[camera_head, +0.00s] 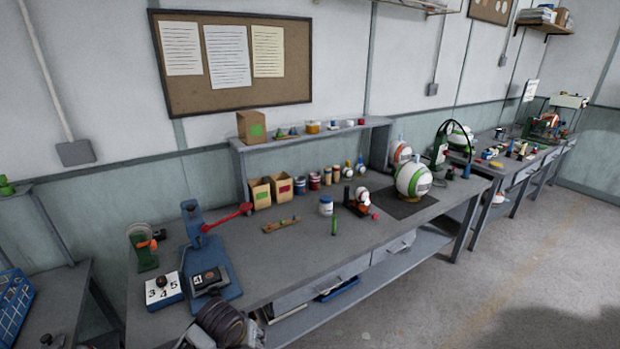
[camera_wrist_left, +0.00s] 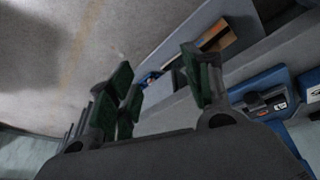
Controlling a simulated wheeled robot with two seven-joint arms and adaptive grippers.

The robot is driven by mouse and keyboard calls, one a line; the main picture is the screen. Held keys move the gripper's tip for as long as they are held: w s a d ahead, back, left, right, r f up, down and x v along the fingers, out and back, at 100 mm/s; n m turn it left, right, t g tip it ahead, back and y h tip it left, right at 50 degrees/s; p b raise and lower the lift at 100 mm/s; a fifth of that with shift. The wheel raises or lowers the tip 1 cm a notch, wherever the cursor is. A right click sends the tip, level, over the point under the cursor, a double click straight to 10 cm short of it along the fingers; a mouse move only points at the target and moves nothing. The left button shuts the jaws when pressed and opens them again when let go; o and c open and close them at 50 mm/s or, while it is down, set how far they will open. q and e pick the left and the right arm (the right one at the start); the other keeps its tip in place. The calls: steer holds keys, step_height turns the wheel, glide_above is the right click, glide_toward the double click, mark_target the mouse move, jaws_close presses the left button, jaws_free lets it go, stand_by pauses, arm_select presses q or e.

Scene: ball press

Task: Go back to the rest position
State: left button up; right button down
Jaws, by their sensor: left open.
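My left gripper (camera_wrist_left: 162,78) shows in the left wrist view with its green-padded fingers spread apart and nothing between them. Beyond the fingers are the workbench front and the floor. At the bottom of the head view, a dark rounded part in front of the bench edge looks like part of my arm. The blue lever press (camera_head: 205,250) with a red handle stands on the near-left part of the workbench (camera_head: 290,262). A dark block with a light label sits on its base. Its blue base also shows in the wrist view (camera_wrist_left: 262,84). My right gripper is out of view.
Two cardboard boxes (camera_head: 270,190), several jars and a green-white ball (camera_head: 412,181) stand farther along. A blue crate (camera_head: 14,300) is at far left. The floor at right is clear.

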arm_select(q)
steer(key=s+a+m, duration=0.1)
steer(key=s+a, duration=0.2)
steer(key=s, duration=0.5)
steer(key=s+a+m, duration=0.1)
steer(key=s+a, duration=0.2)
steer(key=s, duration=0.5)
step_height(320, 180, down, 31)
steer(key=s+g, duration=0.2)
steer(key=s+a+f, duration=0.2)
steer(key=s+f, duration=0.8)
steer(key=s, duration=0.1)
steer(key=s+a+f+g, duration=0.1)
steer(key=s+a+f, duration=0.1)
steer(key=s+f, duration=0.9)
steer(key=shift+s+y, duration=0.25)
steer(key=shift+y, duration=0.15)
stand_by(1.5)
